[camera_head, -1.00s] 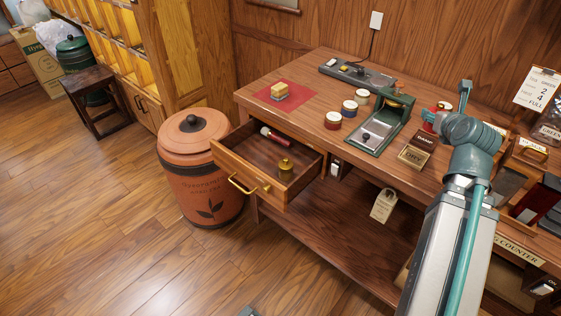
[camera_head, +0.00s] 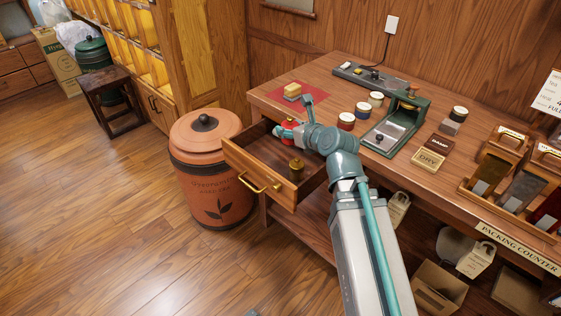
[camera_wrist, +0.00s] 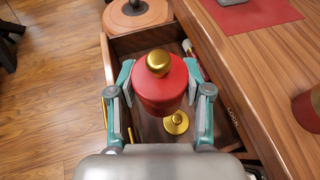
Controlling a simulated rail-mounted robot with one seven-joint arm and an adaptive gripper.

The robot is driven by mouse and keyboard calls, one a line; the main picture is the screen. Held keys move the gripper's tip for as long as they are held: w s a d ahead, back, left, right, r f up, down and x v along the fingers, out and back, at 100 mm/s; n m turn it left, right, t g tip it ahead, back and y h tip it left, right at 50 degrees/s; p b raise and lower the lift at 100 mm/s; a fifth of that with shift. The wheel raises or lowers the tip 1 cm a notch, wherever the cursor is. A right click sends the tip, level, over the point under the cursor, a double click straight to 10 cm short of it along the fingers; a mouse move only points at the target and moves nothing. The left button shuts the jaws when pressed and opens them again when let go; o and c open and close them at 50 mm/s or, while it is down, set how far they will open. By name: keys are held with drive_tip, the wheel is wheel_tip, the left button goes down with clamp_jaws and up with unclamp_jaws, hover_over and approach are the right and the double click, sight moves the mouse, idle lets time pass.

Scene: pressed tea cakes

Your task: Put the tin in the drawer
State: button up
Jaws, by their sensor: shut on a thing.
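The red tin (camera_wrist: 160,85) with a gold round knob on its lid is between the two teal fingers of my gripper (camera_wrist: 160,92). In the head view part of the red tin (camera_head: 288,125) shows beside my gripper (camera_head: 287,131). My gripper is shut on the tin and holds it upright over the drawer. The wooden drawer (camera_head: 251,178) is pulled out from the counter, its brass handle facing front. A brass knobbed piece (camera_head: 297,169) stands inside it, below the tin. My arm hides the drawer's right part in the head view.
A red-handled item (camera_wrist: 187,46) lies in the drawer's back. A terracotta bin (camera_head: 207,172) stands left of the drawer. The counter (camera_head: 337,98) carries a red mat (camera_head: 312,92), several small round tins and a green-framed device (camera_head: 402,125).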

drive_tip(key=a+f+n+y, duration=0.1)
drive_tip(key=a, duration=0.4)
drive_tip(key=b, duration=0.3)
hover_over(263, 153)
drive_tip(key=shift+s+f, duration=0.15)
drive_tip(key=shift+f, duration=6.35)
drive_tip(key=shift+g, duration=0.3)
drive_tip(key=shift+f, duration=0.45)
drive_tip(key=shift+f, duration=0.15)
